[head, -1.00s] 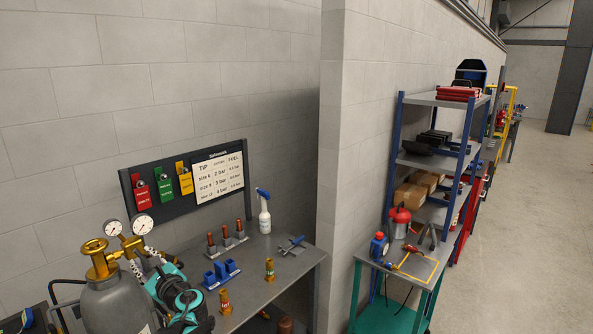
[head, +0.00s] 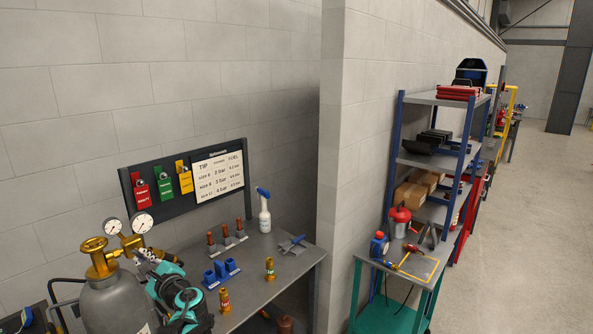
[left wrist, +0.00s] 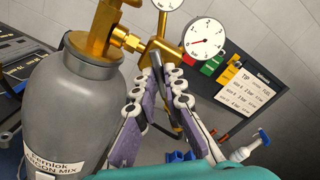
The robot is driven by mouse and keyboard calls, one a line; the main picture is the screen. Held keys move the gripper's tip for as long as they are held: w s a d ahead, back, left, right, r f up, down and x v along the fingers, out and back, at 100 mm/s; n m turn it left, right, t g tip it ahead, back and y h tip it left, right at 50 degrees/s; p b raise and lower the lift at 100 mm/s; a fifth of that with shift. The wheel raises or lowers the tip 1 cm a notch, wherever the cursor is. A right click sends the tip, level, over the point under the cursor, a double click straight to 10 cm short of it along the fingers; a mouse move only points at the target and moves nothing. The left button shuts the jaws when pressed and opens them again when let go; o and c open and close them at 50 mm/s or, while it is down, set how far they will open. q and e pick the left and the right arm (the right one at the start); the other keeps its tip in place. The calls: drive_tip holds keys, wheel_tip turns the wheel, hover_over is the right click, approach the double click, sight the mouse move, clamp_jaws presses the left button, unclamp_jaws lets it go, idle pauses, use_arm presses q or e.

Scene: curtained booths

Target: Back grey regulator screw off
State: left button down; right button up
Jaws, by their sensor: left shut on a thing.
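The grey cylinder (head: 112,306) stands at lower left with a brass valve and a brass regulator (head: 132,243) carrying two round gauges. The cylinder also fills the left of the left wrist view (left wrist: 68,105), with the regulator (left wrist: 155,50) above my fingers. My left gripper (head: 149,256) is at the front of the regulator. In the left wrist view, my left gripper (left wrist: 165,78) is shut on the grey regulator screw (left wrist: 156,60), a dark rod between the fingertips. The fingers hide much of it. My right gripper is not in view.
The grey bench (head: 245,300) holds brass fittings, blue blocks, copper-coloured tips and a spray bottle (head: 264,212). A board (head: 190,182) with coloured tags and a pressure chart stands behind. A wall corner separates this from a teal trolley (head: 405,268) and shelving.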

use_arm(q)
drive_tip(key=n, duration=0.3)
drive_tip(key=shift+n, duration=0.3)
drive_tip(key=n, duration=0.3)
drive_tip(key=shift+n+b, duration=0.3)
drive_tip(key=shift+b, duration=0.1)
drive_tip(key=shift+n, duration=0.6)
drive_tip(key=c, duration=1.5)
unclamp_jaws()
drive_tip(key=shift+c, duration=0.2)
